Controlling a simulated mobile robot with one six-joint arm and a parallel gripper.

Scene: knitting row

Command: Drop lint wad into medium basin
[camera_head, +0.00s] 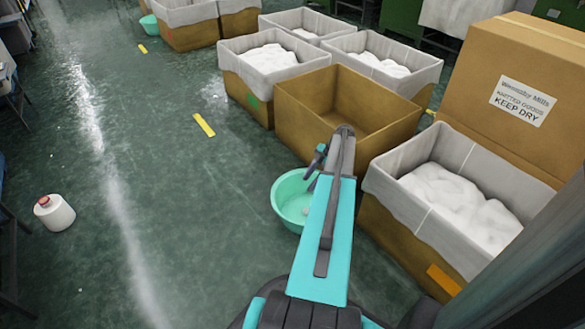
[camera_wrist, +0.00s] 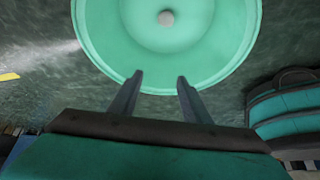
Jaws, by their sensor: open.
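A mint-green round basin (camera_head: 283,208) stands on the floor beside the cardboard boxes, partly hidden by my arm. It fills the upper part of the wrist view (camera_wrist: 105,45). A small pale grey round lump (camera_wrist: 166,17), which looks like the lint wad, lies on the basin's bottom near the middle. My gripper (camera_wrist: 160,80) is open, its two dark fingers apart with nothing between them. It is over the near rim side of the basin, with the lump beyond the fingertips. In the head view my gripper (camera_head: 312,182) is small and partly hidden by my arm.
An empty cardboard box (camera_head: 290,100) stands behind the basin, and a lined box of white fluff (camera_head: 381,222) stands to its right. Another green basin (camera_head: 149,25) is far back left. A white jug (camera_head: 55,214) stands on the left floor. The floor left of the basin is clear.

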